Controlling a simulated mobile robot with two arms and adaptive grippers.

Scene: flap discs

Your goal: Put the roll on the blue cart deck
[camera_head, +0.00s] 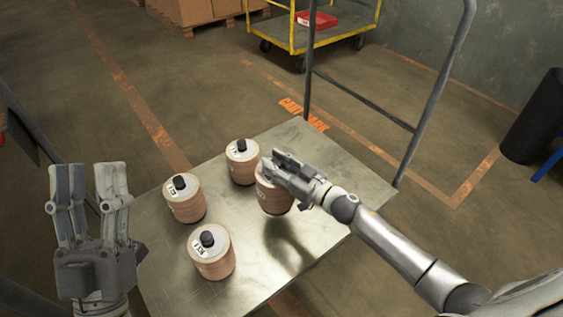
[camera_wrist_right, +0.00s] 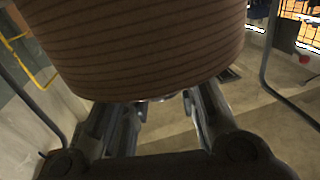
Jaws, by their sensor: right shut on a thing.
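Several banded, pinkish-brown rolls with pale labelled tops and black knobs show in the head view. My right gripper (camera_head: 272,166) is shut on one roll (camera_head: 273,199), gripping it near its top. The gripper hides most of that roll's top. Its banded side (camera_wrist_right: 140,45) fills the upper part of the right wrist view. Three other rolls stand upright on the grey metal deck (camera_head: 335,150): a back one (camera_head: 243,171), a left one (camera_head: 187,206) and a front one (camera_head: 212,260). My left gripper (camera_head: 88,168) is open and empty at the left. I cannot make out a blue cart deck.
A dark cylinder (camera_head: 535,115) stands at the right edge beside a small blue piece (camera_head: 547,166). A yellow-framed cart (camera_head: 345,33) with a red item (camera_head: 317,20) stands at the back, near cardboard boxes (camera_head: 195,10). A grey tubular handle frame (camera_head: 436,92) rises at the deck's far side.

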